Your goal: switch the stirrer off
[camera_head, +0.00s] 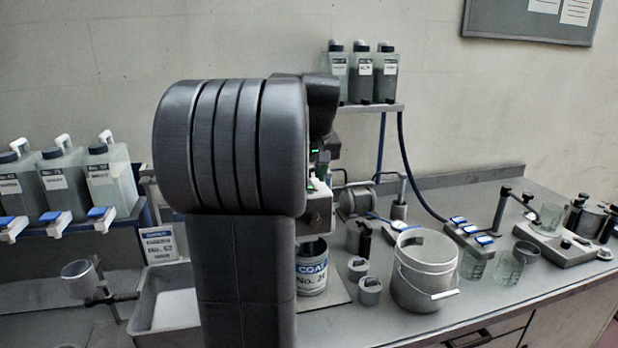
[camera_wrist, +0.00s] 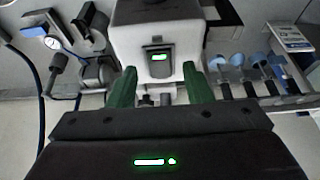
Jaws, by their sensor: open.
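The stirrer's pale housing (camera_wrist: 128,42) fills the upper middle of the wrist view. On its face is a dark switch (camera_wrist: 159,64) with a lit green mark. My gripper (camera_wrist: 157,82) is open, its green fingers on either side below the switch, with nothing between them. I cannot tell whether they touch the housing. In the head view my own arm hides most of the stirrer; a part of its grey body (camera_head: 317,213) shows above a labelled can (camera_head: 312,279), and a small green light shows higher up.
A grey bucket (camera_head: 424,284) with a wire handle stands right of the can, with small lidded pots (camera_head: 370,292) between. A shelf (camera_head: 374,108) holds bottles (camera_head: 387,76) above. A hose hangs from it. Jugs with blue taps (camera_head: 110,180) stand at left.

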